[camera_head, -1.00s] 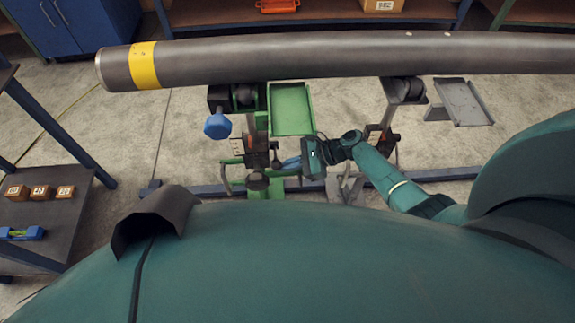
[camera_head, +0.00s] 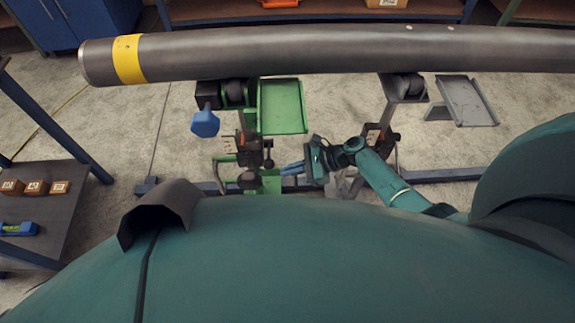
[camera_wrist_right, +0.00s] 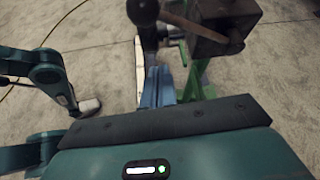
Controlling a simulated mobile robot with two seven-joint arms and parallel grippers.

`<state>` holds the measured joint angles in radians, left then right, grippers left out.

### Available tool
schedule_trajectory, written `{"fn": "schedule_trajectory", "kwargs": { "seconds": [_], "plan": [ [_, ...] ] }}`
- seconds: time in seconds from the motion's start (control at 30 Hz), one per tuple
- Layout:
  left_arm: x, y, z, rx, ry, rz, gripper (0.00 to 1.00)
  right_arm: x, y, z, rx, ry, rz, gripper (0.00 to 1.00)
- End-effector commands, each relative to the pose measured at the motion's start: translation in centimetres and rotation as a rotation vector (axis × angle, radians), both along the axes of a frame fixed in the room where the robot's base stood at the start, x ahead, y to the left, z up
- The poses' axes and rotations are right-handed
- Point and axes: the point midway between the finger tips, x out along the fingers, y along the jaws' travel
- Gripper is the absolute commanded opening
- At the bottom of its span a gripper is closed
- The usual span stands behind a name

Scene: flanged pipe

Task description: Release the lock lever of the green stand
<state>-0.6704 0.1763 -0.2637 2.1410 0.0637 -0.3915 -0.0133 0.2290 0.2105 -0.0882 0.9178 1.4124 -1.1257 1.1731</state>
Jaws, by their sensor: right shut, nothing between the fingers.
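The green stand (camera_head: 262,184) is under the pipe, left of centre in the head view. Its dark clamp block (camera_head: 249,152) carries a lever with a dark knob (camera_head: 268,160), which I take for the lock lever. In the right wrist view a dark ball knob (camera_wrist_right: 143,14) is beyond the fingertips, beside the block (camera_wrist_right: 222,18) and a brownish bar. My right gripper (camera_head: 284,170) comes from the right, its blue fingers shut and empty, pointing at the stand close to the knob. I see no clear contact. It also shows in the right wrist view (camera_wrist_right: 159,80).
A long grey pipe (camera_head: 310,53) with a yellow band spans the scene above the stands. A second stand with a grey tray (camera_head: 467,101) is at right. A blue-handled knob (camera_head: 205,122) sticks out left of the green stand. A side table (camera_head: 50,218) stands at left.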

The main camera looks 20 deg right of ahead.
Motion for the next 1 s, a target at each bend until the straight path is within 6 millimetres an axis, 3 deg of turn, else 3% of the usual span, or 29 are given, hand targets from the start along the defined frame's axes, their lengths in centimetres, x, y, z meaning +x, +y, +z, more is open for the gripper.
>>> {"fn": "schedule_trajectory", "kwargs": {
  "seconds": [0.03, 0.2, 0.4, 1.0],
  "plan": [
    [0.0, 0.0, 0.8, 0.002, -0.002, 0.001, 0.36, -0.3, -1.4, 1.2, -0.006, -0.003, -0.001, 0.0],
    [0.0, 0.1, 1.1, 0.015, -0.002, -0.002, 0.36, -1.3, -4.4, 3.0, -0.004, -0.002, -0.001, 0.0],
    [-0.2, 0.2, 0.8, 0.029, 0.003, -0.007, 0.36, -1.9, -6.4, 4.1, -0.003, -0.001, 0.0, 0.0],
    [-0.4, 0.3, 0.5, 0.038, 0.008, -0.015, 0.36, -2.0, -6.9, 4.4, -0.001, -0.001, 0.0, 0.0]
  ]
}}
